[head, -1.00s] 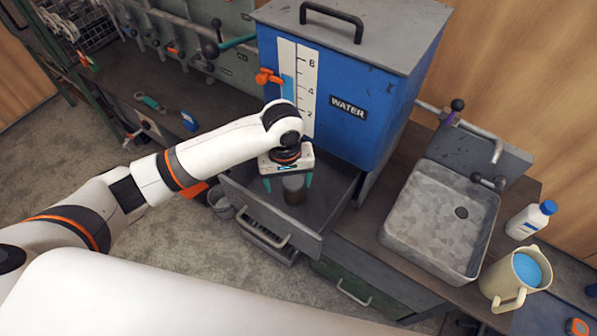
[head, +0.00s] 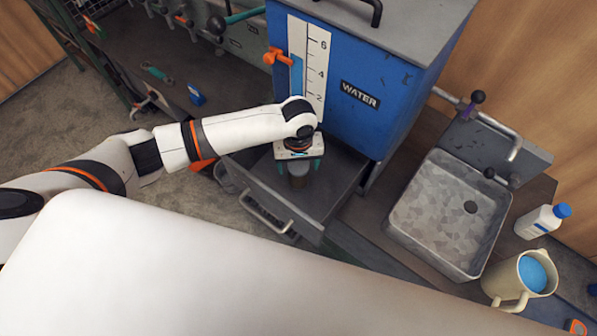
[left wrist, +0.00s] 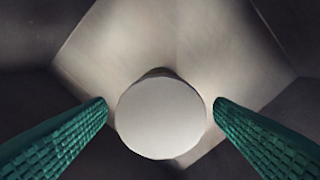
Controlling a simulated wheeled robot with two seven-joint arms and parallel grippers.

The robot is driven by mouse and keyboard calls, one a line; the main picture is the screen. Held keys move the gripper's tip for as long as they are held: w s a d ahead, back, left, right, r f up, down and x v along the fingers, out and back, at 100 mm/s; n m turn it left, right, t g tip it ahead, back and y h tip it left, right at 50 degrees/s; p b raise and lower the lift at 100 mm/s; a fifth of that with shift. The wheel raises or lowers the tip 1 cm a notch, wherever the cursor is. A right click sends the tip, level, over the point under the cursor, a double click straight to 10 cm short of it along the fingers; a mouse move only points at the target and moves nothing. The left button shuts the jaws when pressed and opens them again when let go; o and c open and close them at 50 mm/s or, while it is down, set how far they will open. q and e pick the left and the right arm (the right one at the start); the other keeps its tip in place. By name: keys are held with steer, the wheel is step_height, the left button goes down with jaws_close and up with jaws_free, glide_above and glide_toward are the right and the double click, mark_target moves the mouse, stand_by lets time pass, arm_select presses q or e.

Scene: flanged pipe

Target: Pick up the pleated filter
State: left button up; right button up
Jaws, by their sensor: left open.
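The pleated filter (head: 298,182) is a short brownish cylinder with a paler top. It stands upright in the open grey drawer below the blue water tank. In the left wrist view its round pale top (left wrist: 160,118) lies between the two teal fingers, with a gap on each side. My left gripper (head: 298,172) points down over the filter and is open; its body hides part of the filter's top in the head view. How deep the fingertips reach beside the filter is hard to tell. My right gripper is not in view.
The drawer's front wall (head: 270,205) and sides surround the filter. The blue tank (head: 385,80) rises close behind my gripper. To the right are a metal sink (head: 440,215), a white bottle (head: 540,222) and a cream jug (head: 510,290) of blue liquid.

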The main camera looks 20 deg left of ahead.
arm_select(q)
steer(key=shift+f, duration=1.55)
steer(key=shift+c, duration=0.6)
steer(key=c, duration=1)
steer(key=shift+r, duration=0.1)
